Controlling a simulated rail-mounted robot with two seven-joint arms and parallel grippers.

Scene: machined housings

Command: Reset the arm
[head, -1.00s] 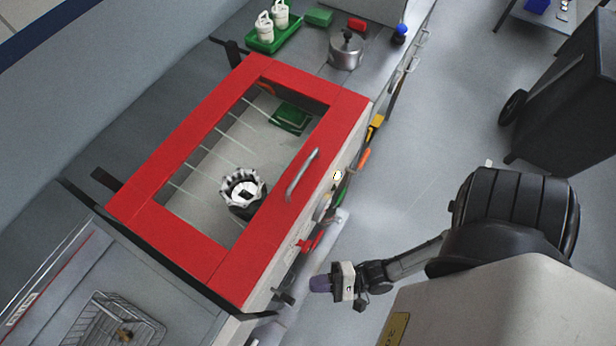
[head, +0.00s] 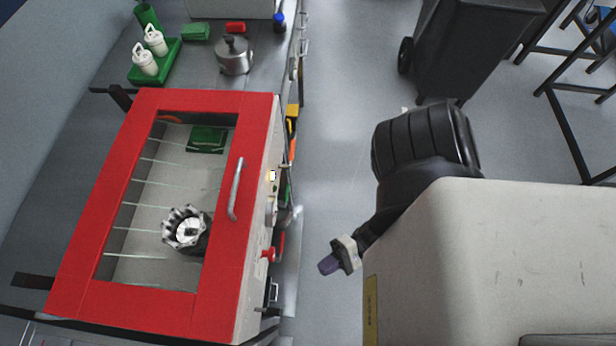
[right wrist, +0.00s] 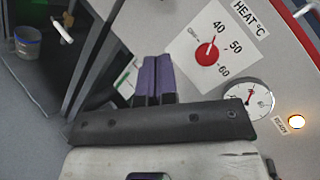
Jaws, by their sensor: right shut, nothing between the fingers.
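My right gripper (head: 329,265) is shut and empty, with purple fingertips. It hangs over the floor to the right of the red-framed machine (head: 258,130), apart from its front. In the right wrist view the shut fingers (right wrist: 153,78) show in front of the machine's panel, with a red heat dial (right wrist: 207,54), a round gauge (right wrist: 249,97) and a lit ready lamp (right wrist: 296,122). The machine's lid is down. A toothed metal housing (head: 186,229) and a green block (head: 207,139) show through its window. My left gripper is not in view.
A steel pot (head: 234,57) and a green tray (head: 135,76) with white bottles stand on the counter behind the machine. A dark wheeled bin (head: 465,45) stands at the back right. The floor between counter and bin is clear.

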